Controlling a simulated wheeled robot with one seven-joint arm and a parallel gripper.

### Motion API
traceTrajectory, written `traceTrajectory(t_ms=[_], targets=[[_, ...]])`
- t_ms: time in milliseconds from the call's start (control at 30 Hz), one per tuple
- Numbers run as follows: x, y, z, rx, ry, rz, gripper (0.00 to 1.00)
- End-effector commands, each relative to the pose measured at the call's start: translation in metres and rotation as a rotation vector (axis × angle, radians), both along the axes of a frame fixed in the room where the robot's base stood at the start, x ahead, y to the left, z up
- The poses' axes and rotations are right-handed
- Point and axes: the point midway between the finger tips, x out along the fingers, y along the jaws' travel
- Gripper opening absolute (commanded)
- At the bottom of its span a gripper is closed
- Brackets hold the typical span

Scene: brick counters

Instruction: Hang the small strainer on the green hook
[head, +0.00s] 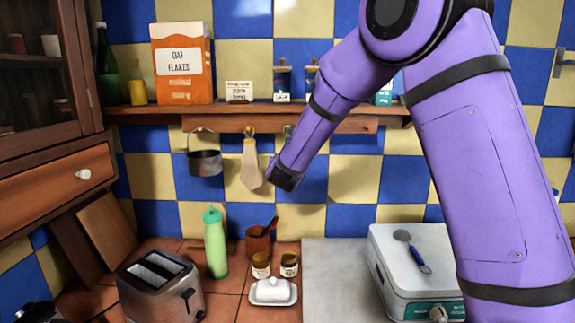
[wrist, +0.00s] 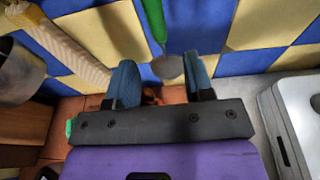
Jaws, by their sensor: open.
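My gripper (wrist: 162,76) is open, its two blue-grey fingers apart in the wrist view. In the head view the dark end of my arm (head: 286,177) is below the wooden rail, in front of the tiled wall. A utensil with a green handle (wrist: 153,18) and a small grey round end shows between the fingers in the wrist view; I cannot tell its depth. A small utensil with a round dark head and blue handle (head: 418,259) lies on the white appliance; I cannot tell which is the strainer. The green hook is not clearly visible.
A pot (head: 205,163) and a pale wooden utensil (head: 251,165) hang left of my gripper. The shelf (head: 240,109) holds a box and jars. Below stand a toaster (head: 160,284), green bottle (head: 215,243) and butter dish (head: 273,292). The white appliance (head: 392,262) is at right.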

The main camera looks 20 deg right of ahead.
Motion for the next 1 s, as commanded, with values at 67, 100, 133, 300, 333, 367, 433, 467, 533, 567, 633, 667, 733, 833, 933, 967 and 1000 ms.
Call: traceTrajectory(t_ms=[67, 100, 133, 300, 333, 367, 433, 467, 533, 567, 633, 667, 733, 833, 933, 967, 1000], targets=[[-0.015, 0.005, 0.004, 0.000, -0.002, 0.002, 0.48], [-0.022, 0.007, 0.006, 0.000, -0.001, 0.001, 0.48], [-0.028, 0.009, 0.007, 0.000, 0.000, 0.001, 0.48], [-0.056, 0.017, 0.013, 0.001, -0.001, 0.001, 0.48], [-0.060, 0.019, 0.014, 0.000, -0.001, 0.001, 0.48], [-0.064, 0.020, 0.015, 0.000, -0.001, 0.002, 0.48], [-0.071, 0.023, 0.016, 0.000, -0.001, 0.001, 0.48], [-0.074, 0.023, 0.017, 0.000, -0.001, 0.000, 0.48], [-0.079, 0.024, 0.017, 0.000, -0.001, 0.000, 0.48], [-0.080, 0.024, 0.018, 0.001, -0.001, -0.002, 0.48], [-0.084, 0.020, 0.021, 0.017, -0.005, -0.020, 0.48], [-0.087, 0.017, 0.024, 0.032, -0.008, -0.034, 0.48], [-0.095, 0.004, 0.032, 0.087, -0.019, -0.089, 0.48], [-0.116, -0.024, 0.047, 0.210, -0.044, -0.212, 0.48], [-0.144, -0.055, 0.061, 0.368, -0.079, -0.361, 0.48], [-0.153, -0.063, 0.063, 0.416, -0.089, -0.405, 0.48], [-0.166, -0.074, 0.067, 0.481, -0.103, -0.464, 0.48]])
